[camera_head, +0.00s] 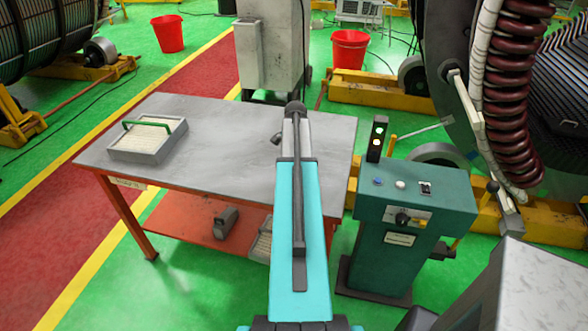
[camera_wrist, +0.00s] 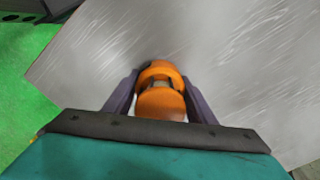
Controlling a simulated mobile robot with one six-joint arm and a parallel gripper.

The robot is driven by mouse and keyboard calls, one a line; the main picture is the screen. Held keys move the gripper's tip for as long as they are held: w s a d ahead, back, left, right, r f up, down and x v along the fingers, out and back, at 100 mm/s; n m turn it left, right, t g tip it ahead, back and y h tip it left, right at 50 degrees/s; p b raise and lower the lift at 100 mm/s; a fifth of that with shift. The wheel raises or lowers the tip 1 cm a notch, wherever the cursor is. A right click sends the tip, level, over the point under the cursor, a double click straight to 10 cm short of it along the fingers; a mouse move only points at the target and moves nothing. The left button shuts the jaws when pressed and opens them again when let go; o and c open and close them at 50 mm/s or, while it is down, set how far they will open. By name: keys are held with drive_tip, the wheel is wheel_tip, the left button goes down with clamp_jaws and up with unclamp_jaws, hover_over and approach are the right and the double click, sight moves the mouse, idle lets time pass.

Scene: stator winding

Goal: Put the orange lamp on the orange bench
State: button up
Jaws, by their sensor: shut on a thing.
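The orange lamp (camera_wrist: 160,100) shows in the wrist view, with an orange top and bottom and a paler middle band. My gripper (camera_wrist: 161,80) is shut on it, one dark finger on each side. The orange bench (camera_head: 225,130) has a grey metal top and an orange-red frame with a lower shelf. Its grey top also fills most of the wrist view (camera_wrist: 225,50), beneath the lamp. In the head view my arm reaches over the right part of the bench and hides the lamp and fingers. I cannot tell whether the lamp touches the top.
A grey tray with a green handle (camera_head: 148,140) sits on the bench's left part. The middle of the top is clear. A teal control box (camera_head: 415,205) stands close to the bench's right side. A grey cabinet (camera_head: 272,50) stands behind it. Grey items (camera_head: 225,221) lie on the shelf.

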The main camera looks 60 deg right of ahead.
drive_tip(key=shift+f, duration=0.1)
drive_tip(key=o, duration=1.2)
drive_tip(key=shift+r, duration=0.3)
drive_tip(key=shift+r+b, duration=2.05)
drive_tip(key=shift+r, duration=3.8)
